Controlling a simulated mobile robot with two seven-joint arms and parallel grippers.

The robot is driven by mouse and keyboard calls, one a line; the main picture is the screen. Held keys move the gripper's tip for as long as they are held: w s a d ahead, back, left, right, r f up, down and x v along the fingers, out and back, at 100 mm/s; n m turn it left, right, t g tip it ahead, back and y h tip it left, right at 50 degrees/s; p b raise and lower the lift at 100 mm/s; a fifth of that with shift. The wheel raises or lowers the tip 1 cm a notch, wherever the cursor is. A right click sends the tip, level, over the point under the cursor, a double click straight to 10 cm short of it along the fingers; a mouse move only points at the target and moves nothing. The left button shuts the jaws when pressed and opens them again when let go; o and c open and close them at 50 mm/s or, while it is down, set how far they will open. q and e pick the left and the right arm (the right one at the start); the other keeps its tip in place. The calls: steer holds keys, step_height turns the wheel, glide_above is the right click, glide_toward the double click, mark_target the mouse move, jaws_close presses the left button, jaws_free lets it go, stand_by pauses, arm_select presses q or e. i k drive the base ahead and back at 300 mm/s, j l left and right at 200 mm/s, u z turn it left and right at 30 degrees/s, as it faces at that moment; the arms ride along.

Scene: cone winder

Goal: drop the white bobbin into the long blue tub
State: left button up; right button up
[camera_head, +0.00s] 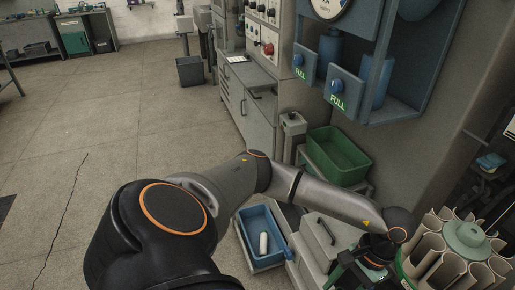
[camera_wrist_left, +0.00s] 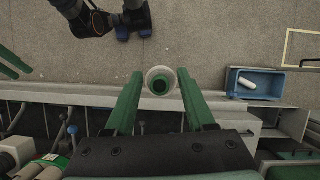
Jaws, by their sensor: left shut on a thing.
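My left gripper (camera_wrist_left: 159,82) shows in the left wrist view with two green fingers. It is shut on a white bobbin (camera_wrist_left: 150,75), seen end on as a pale ring around a green centre. In the head view the gripper is at the lower right, beside the winder, and the held bobbin cannot be made out. The long blue tub (camera_head: 246,222) stands low, left of the gripper; it also shows at the right of the wrist view (camera_wrist_left: 275,92). Another white bobbin (camera_head: 263,244) lies inside it. What seems to be my right gripper (camera_wrist_left: 134,31) shows small at the upper left.
A green tub (camera_head: 337,157) stands behind the blue tub. A round rack of pale tubes (camera_head: 455,262) is at the lower right. Open floor lies to the left.

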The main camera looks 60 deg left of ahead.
mark_target(255, 250)
steer(key=j+z, duration=0.15)
steer(key=j, duration=2.95)
